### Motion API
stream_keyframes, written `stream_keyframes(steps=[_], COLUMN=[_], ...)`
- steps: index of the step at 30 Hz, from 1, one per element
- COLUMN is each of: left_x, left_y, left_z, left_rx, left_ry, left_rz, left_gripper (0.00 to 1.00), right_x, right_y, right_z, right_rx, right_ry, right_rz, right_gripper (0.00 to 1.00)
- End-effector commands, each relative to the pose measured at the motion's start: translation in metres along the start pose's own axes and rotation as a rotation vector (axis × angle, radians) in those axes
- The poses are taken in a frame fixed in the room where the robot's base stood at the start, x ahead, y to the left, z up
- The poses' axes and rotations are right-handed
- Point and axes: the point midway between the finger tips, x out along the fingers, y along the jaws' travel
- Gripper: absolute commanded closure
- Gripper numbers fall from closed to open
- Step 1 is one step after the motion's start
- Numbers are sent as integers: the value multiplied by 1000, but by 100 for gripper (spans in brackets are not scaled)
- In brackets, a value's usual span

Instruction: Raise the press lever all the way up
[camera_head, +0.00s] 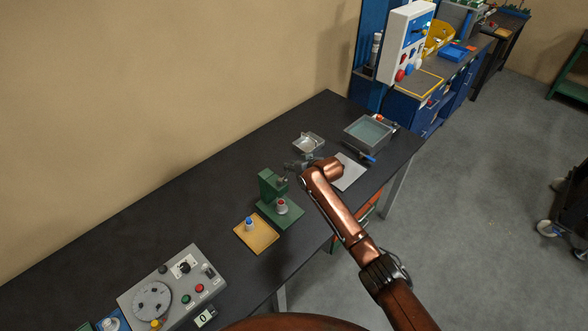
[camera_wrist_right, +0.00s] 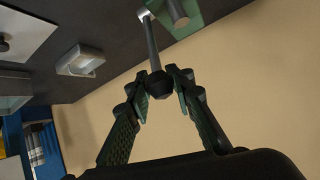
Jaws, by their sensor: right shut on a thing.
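The green press (camera_head: 267,185) stands on the dark bench, with a red-and-white piece (camera_head: 281,206) on its base. In the right wrist view, the press lever (camera_wrist_right: 152,45) is a grey rod that ends in a black knob (camera_wrist_right: 159,86). Part of the green press (camera_wrist_right: 185,12) shows at the top of that view. My right gripper (camera_wrist_right: 162,88) has its two fingers around the knob, shut on it. In the head view, my right gripper (camera_head: 298,165) is small and dark beside the press, and the lever is hard to make out. My left gripper is not in view.
A wooden board (camera_head: 262,241) with a blue-topped piece (camera_head: 249,223) lies in front of the press. A grey control box (camera_head: 172,300) stands nearer. A small tray (camera_head: 309,143), a grey bin (camera_head: 368,133) and a light plate (camera_head: 350,176) are beyond the press.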

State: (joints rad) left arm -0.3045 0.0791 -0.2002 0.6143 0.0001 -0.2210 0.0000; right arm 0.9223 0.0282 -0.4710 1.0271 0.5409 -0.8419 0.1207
Motion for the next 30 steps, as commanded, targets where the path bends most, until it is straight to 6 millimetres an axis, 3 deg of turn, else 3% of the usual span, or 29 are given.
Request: stream_keyframes(steps=[6, 14, 15, 22, 30], left_x=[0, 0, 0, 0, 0], left_y=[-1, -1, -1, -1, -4], left_z=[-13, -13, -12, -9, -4], left_rx=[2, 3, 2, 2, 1], left_ry=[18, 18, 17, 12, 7], left_rz=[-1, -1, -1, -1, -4], left_gripper=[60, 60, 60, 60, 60], right_x=[0, 0, 0, 1, 0], right_y=[-7, -7, -8, -5, -2], right_z=[-7, -8, -7, -5, -2], right_rx=[0, 0, 0, 0, 1], right_ry=[12, 12, 12, 7, 3], right_rz=[-10, -10, -10, -7, -3], right_gripper=[100, 100, 78, 63, 63])
